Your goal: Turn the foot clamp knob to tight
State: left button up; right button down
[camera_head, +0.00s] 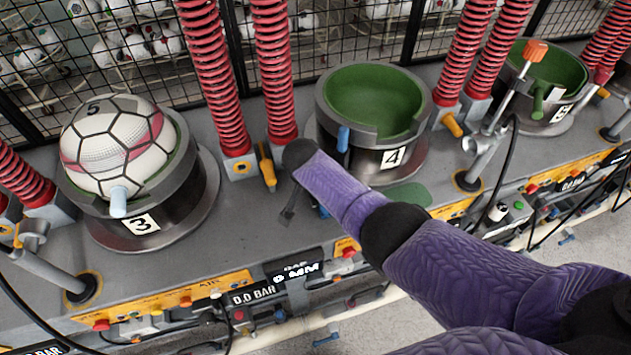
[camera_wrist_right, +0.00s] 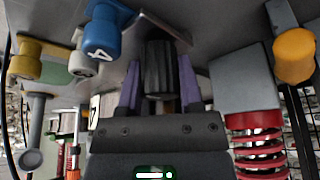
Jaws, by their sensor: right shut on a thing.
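A black ribbed knob (camera_wrist_right: 160,68) is in the middle of the right wrist view, and I take it for the foot clamp knob. My right gripper (camera_wrist_right: 158,82) is shut on it, with one purple finger on each side. In the head view my purple right arm reaches in from the right, down to the grey bench in front of station 4. The knob itself is hidden or cannot be made out there. Whether it is tight cannot be told. My left gripper is in neither view.
Green-lined press bowl 4 (camera_head: 376,100) stands just behind my arm, and a ball (camera_head: 117,146) sits in bowl 3 at the left. Red springs (camera_head: 274,70) stand close by.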

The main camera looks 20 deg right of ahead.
jog(key=shift+c, duration=1.3)
grip_release()
jog(key=shift+r, duration=0.1)
jog(key=p+v, duration=0.6)
jog(key=v, duration=0.3)
jog(key=shift+r, duration=0.35)
jog(key=shift+s+a, duration=0.1)
jog(key=shift+s, duration=0.15)
